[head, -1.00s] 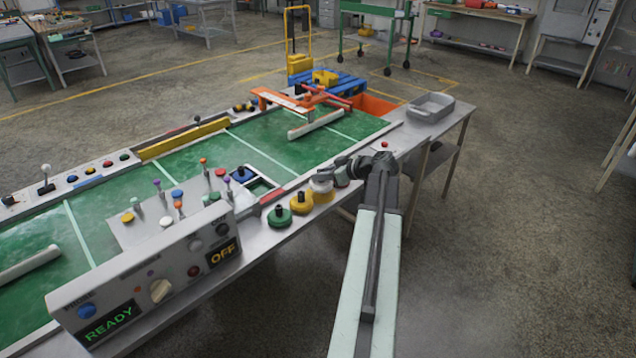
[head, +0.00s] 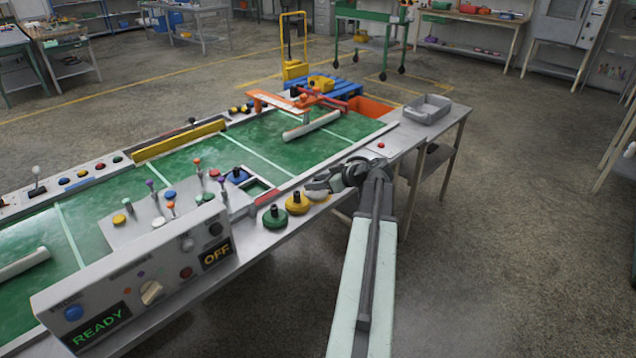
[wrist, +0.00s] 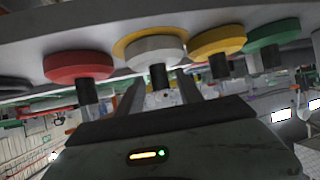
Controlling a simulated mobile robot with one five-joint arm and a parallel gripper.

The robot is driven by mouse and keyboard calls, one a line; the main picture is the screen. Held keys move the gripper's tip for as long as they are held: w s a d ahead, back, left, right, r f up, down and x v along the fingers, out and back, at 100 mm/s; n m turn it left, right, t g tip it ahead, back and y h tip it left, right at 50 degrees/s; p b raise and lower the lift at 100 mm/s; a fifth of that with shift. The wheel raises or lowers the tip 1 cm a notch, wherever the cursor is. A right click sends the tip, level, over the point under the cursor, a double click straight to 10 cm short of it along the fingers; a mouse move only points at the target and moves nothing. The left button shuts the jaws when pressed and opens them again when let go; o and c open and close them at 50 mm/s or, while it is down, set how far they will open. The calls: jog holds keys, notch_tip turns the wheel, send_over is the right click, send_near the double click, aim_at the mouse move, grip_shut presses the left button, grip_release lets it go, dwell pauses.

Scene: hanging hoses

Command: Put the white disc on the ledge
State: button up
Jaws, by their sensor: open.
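The white disc (head: 317,197) sits on the metal ledge along the front of the green table, partly hidden by my gripper (head: 318,185) in the head view. In the wrist view the picture looks upside down. There the white disc (wrist: 157,50) rests over a yellow round patch (wrist: 122,46) on the ledge (wrist: 30,45), its dark knob towards my gripper (wrist: 160,92). My gripper is open, its two fingers on either side of the knob. I cannot tell whether they touch it.
A yellow disc (head: 297,204) and a green disc (head: 275,217) stand on one side of the white disc. A red disc (wrist: 78,66) is on the other side. A control panel (head: 140,285) stands farther left; a grey tray (head: 427,109) is at the table's far right corner.

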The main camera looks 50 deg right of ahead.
jog(key=p+v, duration=0.5)
jog(key=v, duration=0.7)
